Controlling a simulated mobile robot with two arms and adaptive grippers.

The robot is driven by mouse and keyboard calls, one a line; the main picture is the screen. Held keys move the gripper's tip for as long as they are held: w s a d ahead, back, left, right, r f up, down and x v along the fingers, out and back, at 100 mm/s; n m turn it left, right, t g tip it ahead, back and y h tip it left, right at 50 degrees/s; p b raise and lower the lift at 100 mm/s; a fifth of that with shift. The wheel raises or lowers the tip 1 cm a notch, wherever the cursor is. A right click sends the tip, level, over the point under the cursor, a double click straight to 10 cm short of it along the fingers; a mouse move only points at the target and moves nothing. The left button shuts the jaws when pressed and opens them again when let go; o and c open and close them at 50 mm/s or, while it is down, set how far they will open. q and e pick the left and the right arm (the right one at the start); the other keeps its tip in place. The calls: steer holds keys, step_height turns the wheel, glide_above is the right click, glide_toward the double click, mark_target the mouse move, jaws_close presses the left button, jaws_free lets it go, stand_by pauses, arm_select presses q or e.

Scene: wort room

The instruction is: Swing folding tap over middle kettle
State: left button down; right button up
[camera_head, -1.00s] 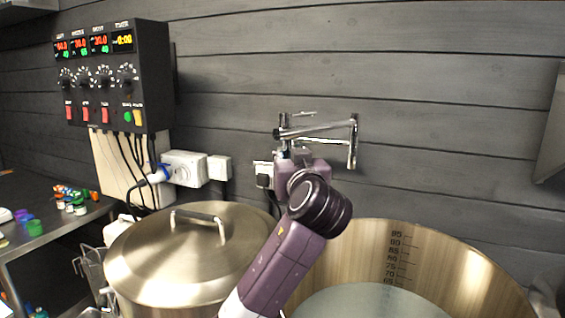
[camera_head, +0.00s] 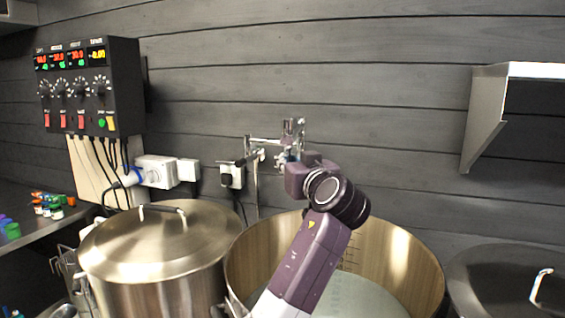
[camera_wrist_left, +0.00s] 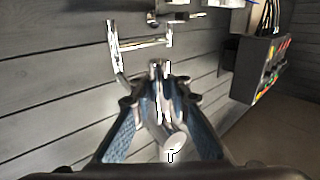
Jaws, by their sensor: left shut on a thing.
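The chrome folding tap (camera_head: 265,141) is fixed to the wall behind the kettles; its jointed pipe also shows in the left wrist view (camera_wrist_left: 145,43). My left gripper (camera_head: 291,157) is at the tap's outer part, above the back rim of the middle kettle. In the left wrist view its fingers (camera_wrist_left: 160,90) are shut around a chrome part of the tap. My wrist hides some of this contact in the head view. The middle kettle (camera_head: 408,262) is open, with liquid inside and scale marks on its wall. My right gripper is not in view.
A lidded kettle (camera_head: 160,255) stands to the left and a dark-lidded kettle (camera_head: 510,280) to the right. A control box (camera_head: 90,88) and sockets (camera_head: 160,172) with cables are on the wall. A metal shelf (camera_head: 490,115) juts out at upper right.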

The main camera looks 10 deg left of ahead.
arm_select(q)
steer(key=shift+d+y, duration=0.3)
steer(key=shift+d, duration=0.15)
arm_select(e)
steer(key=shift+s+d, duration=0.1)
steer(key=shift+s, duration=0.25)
arm_select(q)
steer(key=shift+n, duration=0.3)
steer(key=shift+d, duration=0.1)
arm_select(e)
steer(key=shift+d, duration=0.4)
arm_select(q)
steer(key=c, duration=1.8)
jaws_free()
steer(key=shift+s+r, duration=0.1)
steer(key=shift+s, duration=0.05)
steer(key=shift+c, duration=0.2)
